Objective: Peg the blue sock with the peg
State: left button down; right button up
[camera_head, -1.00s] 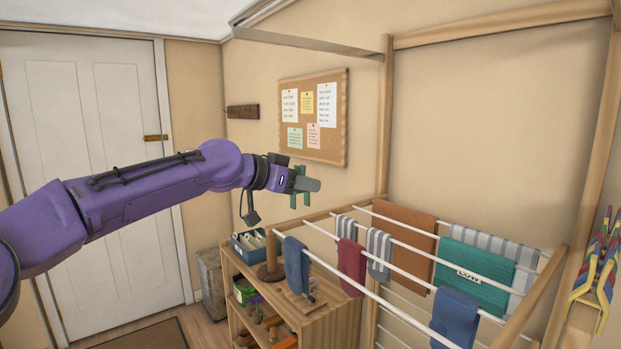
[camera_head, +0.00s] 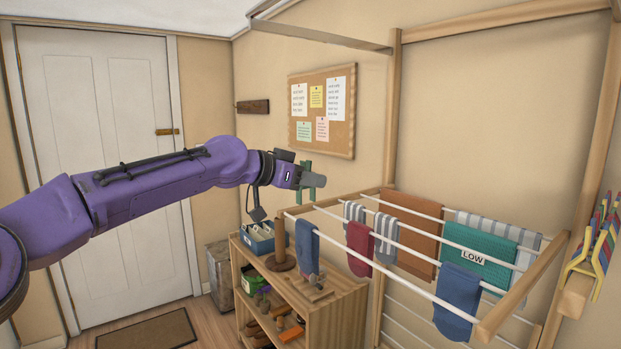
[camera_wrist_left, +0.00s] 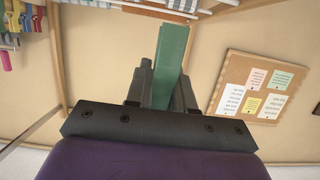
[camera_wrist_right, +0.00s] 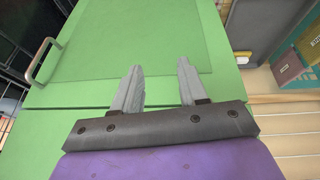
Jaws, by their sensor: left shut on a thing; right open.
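My left gripper (camera_head: 318,181) is shut on a green peg (camera_head: 306,178), above the near left end of the drying rack and apart from it. In the left wrist view the green peg (camera_wrist_left: 170,58) stands up between the jaws. I cannot tell which one is meant. My right gripper (camera_wrist_right: 160,68) is open and empty over a green panel.
The rack rails (camera_head: 400,270) also hold a red sock (camera_head: 359,248), striped socks, a brown cloth (camera_head: 409,238) and a teal cloth (camera_head: 478,258) marked LOW. A wooden shelf (camera_head: 330,305) stands below. Coloured hangers (camera_head: 597,240) hang at the right. A cork board is on the wall.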

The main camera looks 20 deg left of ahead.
aim_at(311, 196)
pick_arm(q)
jog(key=shift+w+f+b, duration=0.25)
jog(key=shift+f+b, duration=0.1)
jog(key=shift+f, duration=0.4)
jog(key=shift+w+f+b, duration=0.25)
jog(key=shift+f+b, duration=0.1)
jog(key=shift+f, duration=0.35)
jog(key=shift+s+f+b, duration=0.3)
jog(key=shift+f+b, duration=0.25)
jog(key=shift+f, duration=0.05)
jog(key=shift+w+f+b, duration=0.15)
jog(key=shift+f+b, duration=0.4)
jog(key=shift+f, duration=0.3)
jog(key=shift+f+b, duration=0.7)
jog(key=shift+f, duration=0.25)
jog(key=c, duration=0.9)
grip_release()
